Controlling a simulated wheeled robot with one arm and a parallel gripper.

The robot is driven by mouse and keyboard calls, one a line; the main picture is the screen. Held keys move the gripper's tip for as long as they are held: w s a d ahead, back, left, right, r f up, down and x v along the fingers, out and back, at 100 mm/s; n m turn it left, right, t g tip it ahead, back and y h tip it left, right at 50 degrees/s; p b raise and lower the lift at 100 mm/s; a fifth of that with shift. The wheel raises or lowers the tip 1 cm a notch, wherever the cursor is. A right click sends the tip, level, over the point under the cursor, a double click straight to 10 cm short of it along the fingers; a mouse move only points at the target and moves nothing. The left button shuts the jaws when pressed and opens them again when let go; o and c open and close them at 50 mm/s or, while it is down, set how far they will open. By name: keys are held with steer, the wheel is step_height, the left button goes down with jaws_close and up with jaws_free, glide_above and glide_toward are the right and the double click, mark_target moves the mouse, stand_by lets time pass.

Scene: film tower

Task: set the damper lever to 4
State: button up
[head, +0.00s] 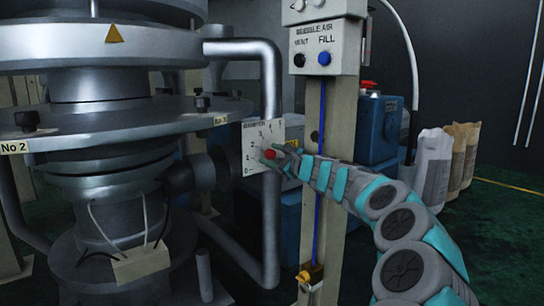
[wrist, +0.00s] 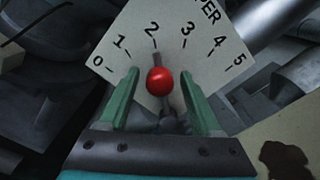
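The damper plate (wrist: 210,62) is a pale scale marked 0 to 5, with the word above it partly cut off in the wrist view. It also shows in the head view (head: 250,135). The damper lever has a round red knob (wrist: 160,81), and its tip points at about the 2 mark. The knob also shows in the head view (head: 270,154). My gripper (wrist: 157,74) is open, with one green finger on each side of the knob and gaps visible on both sides. In the head view my gripper (head: 282,156) reaches the plate from the right.
A bent grey pipe (head: 271,220) runs by the plate. The metal tower (head: 95,110) fills the left.

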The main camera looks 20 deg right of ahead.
jaws_close()
stand_by(0.3)
stand_by(0.9)
